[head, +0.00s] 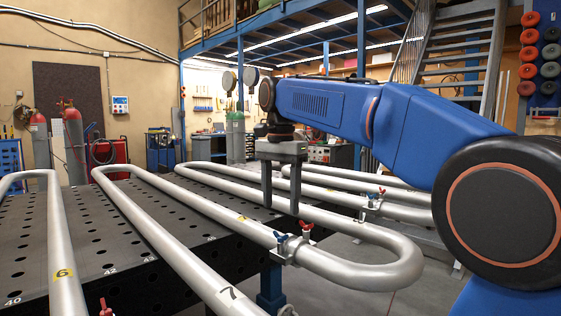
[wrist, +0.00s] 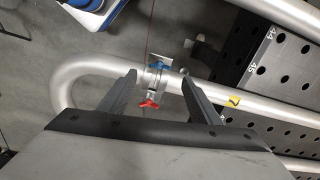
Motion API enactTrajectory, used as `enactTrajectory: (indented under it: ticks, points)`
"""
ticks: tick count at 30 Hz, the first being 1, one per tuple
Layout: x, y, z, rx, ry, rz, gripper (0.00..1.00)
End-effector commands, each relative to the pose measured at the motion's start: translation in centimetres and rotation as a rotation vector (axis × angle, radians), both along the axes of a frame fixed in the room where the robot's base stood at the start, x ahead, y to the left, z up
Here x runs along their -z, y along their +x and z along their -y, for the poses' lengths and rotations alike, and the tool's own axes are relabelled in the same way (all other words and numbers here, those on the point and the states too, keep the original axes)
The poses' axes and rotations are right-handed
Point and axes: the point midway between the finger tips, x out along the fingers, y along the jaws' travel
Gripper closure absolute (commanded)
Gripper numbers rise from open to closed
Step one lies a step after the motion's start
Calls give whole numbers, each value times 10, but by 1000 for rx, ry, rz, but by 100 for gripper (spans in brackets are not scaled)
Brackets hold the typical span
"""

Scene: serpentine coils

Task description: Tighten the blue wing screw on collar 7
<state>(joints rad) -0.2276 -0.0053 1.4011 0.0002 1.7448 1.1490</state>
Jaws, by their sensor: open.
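The collar (head: 291,250) clamps a silver pipe near its U-bend, with a blue wing screw (head: 279,237) on one side and a red wing screw (head: 306,227) on the other. In the wrist view the collar (wrist: 153,84) lies between my fingers, the blue wing screw (wrist: 158,66) beyond the pipe and the red wing screw (wrist: 149,104) on the near side. A yellow tag (wrist: 233,101) sits beside it, its digit hard to read. My gripper (head: 281,210) is open and empty, pointing down above the pipe; it also shows in the wrist view (wrist: 158,74).
Another collar (head: 374,202) with red and blue screws is on a pipe behind. A red screw (head: 105,307) shows at the bottom edge. Parallel pipes (head: 150,230) lie over the black perforated table (head: 100,262). The U-bend (head: 405,258) overhangs the table edge.

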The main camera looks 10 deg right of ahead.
Motion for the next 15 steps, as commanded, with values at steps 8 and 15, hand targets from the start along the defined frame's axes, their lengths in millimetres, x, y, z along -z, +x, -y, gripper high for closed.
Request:
enactTrajectory:
  ticks: [8, 15]
  points:
    - [-56, 1, 0, 0, 1, 3, 42]
    - [-93, 1, 0, 0, 0, 2, 42]
